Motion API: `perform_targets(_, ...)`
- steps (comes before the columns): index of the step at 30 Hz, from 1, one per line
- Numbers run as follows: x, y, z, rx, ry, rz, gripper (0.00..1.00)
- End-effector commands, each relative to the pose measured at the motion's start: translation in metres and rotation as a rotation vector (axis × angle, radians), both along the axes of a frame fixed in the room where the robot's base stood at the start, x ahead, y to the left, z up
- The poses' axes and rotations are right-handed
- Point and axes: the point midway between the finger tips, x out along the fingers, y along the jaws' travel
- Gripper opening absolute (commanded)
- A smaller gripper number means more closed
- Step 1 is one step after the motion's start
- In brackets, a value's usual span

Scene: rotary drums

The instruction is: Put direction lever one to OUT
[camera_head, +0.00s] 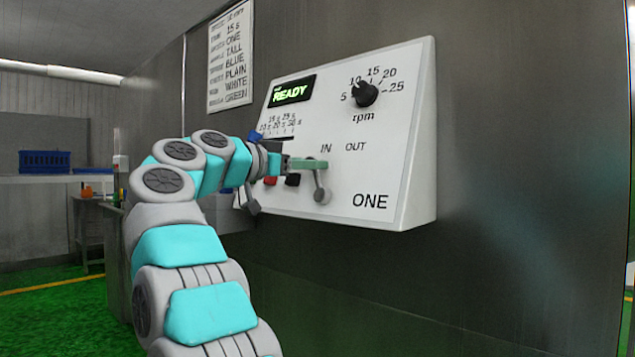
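The white control panel (400,130) marked ONE is on the steel wall. Its direction lever (320,194) is a grey arm with a round hub, under the words IN and OUT. The lever rises from the hub, nearly upright, on the IN side. My gripper (310,164) reaches in from the left, its greenish tip at the lever's upper end, which it partly hides. I cannot tell whether the tip grips the lever or only overlaps it.
A black rpm dial (364,94) and a green READY display (293,93) are higher on the panel. A red button (270,181) and a black button (292,180) are just left of the lever. A printed order sheet (231,55) hangs on the wall. The panel's right side is clear.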

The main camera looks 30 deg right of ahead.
Motion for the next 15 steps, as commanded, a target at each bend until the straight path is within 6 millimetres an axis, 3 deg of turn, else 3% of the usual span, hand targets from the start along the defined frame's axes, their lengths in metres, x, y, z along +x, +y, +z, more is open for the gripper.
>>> perform_targets(2, 0.0, 0.0001, 0.0, 0.0, 0.0, 0.0, 0.28)
perform_targets(9, 0.0, 0.0001, -0.0002, 0.0, 0.0, 0.0, 0.01)
perform_targets(15, -0.0021, -0.0006, -0.0005, 0.001, 0.001, -0.001, 0.0)
